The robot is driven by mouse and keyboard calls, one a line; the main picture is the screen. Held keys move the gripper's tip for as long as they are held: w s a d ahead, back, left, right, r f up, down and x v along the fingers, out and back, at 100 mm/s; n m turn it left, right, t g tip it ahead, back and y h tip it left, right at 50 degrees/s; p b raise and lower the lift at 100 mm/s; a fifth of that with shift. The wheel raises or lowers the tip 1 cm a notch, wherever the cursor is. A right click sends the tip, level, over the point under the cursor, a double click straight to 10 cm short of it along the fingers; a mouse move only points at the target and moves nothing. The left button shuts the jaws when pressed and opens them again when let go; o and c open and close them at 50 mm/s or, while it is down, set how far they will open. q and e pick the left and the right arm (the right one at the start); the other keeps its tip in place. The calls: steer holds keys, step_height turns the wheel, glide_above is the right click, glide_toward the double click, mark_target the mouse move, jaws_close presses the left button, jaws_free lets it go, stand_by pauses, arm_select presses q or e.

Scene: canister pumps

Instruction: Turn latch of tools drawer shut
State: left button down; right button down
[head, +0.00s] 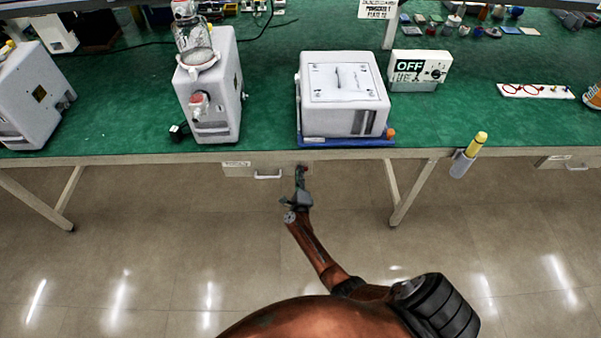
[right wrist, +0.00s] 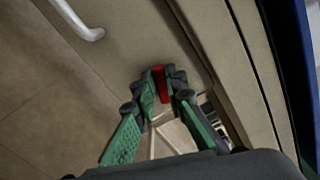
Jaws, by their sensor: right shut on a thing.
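The drawer (head: 240,171) under the front edge of the bench has a small label and a pale bar handle (head: 268,177). The handle also shows at the top left of the right wrist view (right wrist: 82,22). A red latch (right wrist: 160,84) is on the tan front to the right of the handle. My right gripper (head: 301,170) has come up to the bench front, and in the right wrist view its green and black fingers (right wrist: 159,88) are closed on the red latch from both sides. The label's words are too small to read. My left gripper is not in view.
A white boxy machine (head: 345,80) stands on a blue tray (head: 345,142) right above the latch. A white pump unit (head: 212,95) stands to its left. A grey holder with a yellow-topped tool (head: 463,161) hangs on the bench edge at right. The floor below is clear.

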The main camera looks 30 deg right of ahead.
steer(key=shift+a+f+n+p, duration=0.1)
steer(key=shift+n+p, duration=0.1)
steer(key=shift+n, duration=0.75)
steer(key=shift+f+n+p, duration=0.1)
steer(key=shift+n+p, duration=0.05)
steer(key=shift+n, duration=0.8)
steer(key=c, duration=2)
jaws_free()
steer(key=shift+o, duration=0.2)
steer(key=v, duration=0.7)
steer(key=shift+s, duration=0.2)
